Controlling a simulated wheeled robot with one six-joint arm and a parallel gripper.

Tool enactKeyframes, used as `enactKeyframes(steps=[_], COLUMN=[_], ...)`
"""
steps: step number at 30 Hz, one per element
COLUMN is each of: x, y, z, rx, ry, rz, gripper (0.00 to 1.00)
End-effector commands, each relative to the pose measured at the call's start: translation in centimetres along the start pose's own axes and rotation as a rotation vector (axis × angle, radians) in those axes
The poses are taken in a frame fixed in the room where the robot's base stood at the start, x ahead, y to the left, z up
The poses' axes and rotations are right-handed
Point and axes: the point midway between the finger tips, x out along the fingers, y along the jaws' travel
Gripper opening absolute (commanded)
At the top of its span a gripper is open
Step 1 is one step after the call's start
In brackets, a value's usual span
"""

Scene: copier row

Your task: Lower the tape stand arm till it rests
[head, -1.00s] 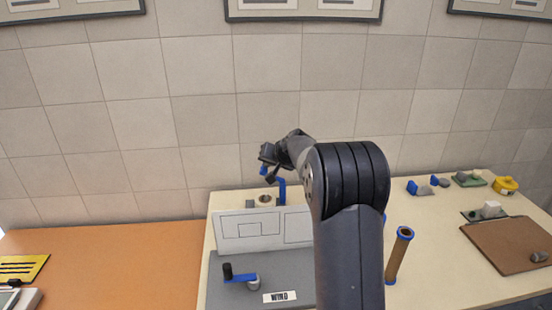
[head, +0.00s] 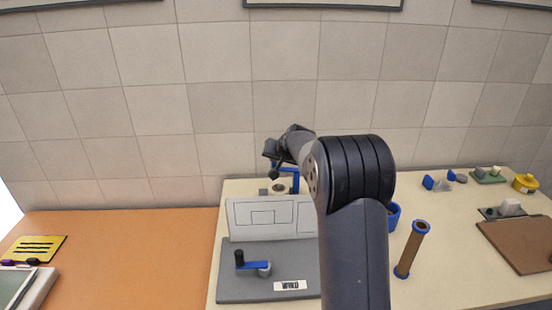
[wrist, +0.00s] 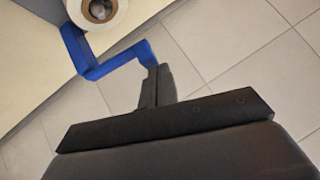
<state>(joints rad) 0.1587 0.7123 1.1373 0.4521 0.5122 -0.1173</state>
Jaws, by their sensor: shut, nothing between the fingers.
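The tape stand has a blue bent arm (head: 286,167) on a blue post (head: 296,184), behind the white panel. A pale tape roll (head: 279,187) sits beside the post. In the wrist view the blue arm (wrist: 118,60) slants up to the right, and the roll (wrist: 98,12) shows at the top edge. My gripper (wrist: 161,68) is shut and empty, its fingertips at the free end of the blue arm. I cannot tell whether they touch it. In the head view my gripper (head: 272,158) is dark, beside and above the stand, and hides part of the blue arm.
A white panel (head: 245,232) stands behind a grey board (head: 235,286) with a blue crank (head: 253,265). The orange counter (head: 130,255) at left is mostly bare.

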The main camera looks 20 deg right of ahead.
Motion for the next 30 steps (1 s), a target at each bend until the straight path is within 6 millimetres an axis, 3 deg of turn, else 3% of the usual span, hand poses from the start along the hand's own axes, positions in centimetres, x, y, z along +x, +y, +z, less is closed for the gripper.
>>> enactKeyframes(steps=[23,30], x=[-0.3,-2.3], y=[1.6,1.6], z=[-0.2,-0.2], rx=[0.000,0.000], ry=[0.000,0.003], rz=[0.000,0.000], gripper=[0.00,0.00])
